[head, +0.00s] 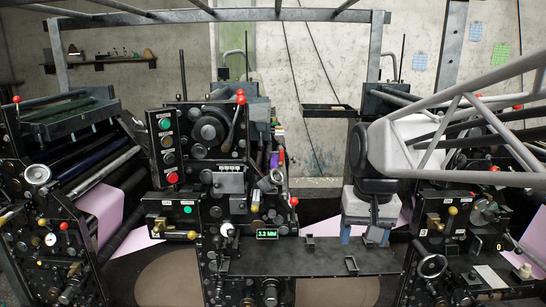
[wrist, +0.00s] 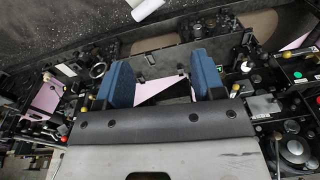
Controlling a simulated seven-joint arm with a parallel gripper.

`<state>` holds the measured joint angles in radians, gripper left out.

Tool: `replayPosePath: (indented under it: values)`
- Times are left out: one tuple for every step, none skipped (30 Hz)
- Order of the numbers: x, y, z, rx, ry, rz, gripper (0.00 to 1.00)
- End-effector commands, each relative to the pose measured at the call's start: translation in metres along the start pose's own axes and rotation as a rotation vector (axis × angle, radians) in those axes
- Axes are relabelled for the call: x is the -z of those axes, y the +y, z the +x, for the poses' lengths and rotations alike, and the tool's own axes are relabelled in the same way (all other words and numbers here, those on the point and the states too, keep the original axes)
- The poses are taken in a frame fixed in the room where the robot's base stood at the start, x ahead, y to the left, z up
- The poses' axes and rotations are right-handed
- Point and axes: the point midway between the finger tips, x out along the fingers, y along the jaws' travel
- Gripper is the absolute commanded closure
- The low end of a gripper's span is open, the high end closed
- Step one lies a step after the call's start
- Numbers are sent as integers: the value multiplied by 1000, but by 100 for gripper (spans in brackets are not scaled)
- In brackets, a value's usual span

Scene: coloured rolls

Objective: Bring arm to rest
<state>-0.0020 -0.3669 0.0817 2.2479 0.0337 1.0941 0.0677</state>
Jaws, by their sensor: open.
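My gripper (head: 364,238) hangs down at the right of the middle in the head view, above the dark flat shelf of the central machine. Its two blue fingers also show in the wrist view (wrist: 164,84). They stand wide apart with nothing held between them. Behind the gap lie dark machine parts and a pink-lilac sheet (wrist: 160,90), which is lower than the fingers. My arm reaches in from the right of the head view and hides part of the right machine.
The central machine (head: 230,185) has knobs, levers and a green-lit display (head: 267,234). A machine with dark rollers (head: 90,155) and a pink sheet (head: 100,208) stands at left. Another machine (head: 445,225) stands close at right. A white roll (wrist: 147,8) lies at the top of the wrist view.

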Motion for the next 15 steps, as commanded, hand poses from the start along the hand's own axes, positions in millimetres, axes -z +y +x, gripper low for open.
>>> replayPosePath:
  values:
    - [-14,2,2,-2,12,-4,38]
    - [-21,3,4,-4,19,-7,38]
    - [-30,5,6,-5,28,-11,38]
    - [-37,6,8,-7,36,-14,38]
    - [-44,7,10,-8,42,-17,38]
    - [-53,8,13,-10,50,-20,38]
    - [-60,10,16,-11,57,-23,38]
    - [-66,11,18,-12,65,-26,38]
    - [-76,12,21,-15,73,-29,38]
    - [-82,13,24,-16,80,-32,38]
    - [-89,14,26,-18,86,-35,38]
    - [-98,16,30,-20,96,-39,38]
    - [-104,17,32,-22,102,-41,38]
    - [-110,18,35,-23,108,-44,38]
    - [-117,19,38,-25,115,-48,38]
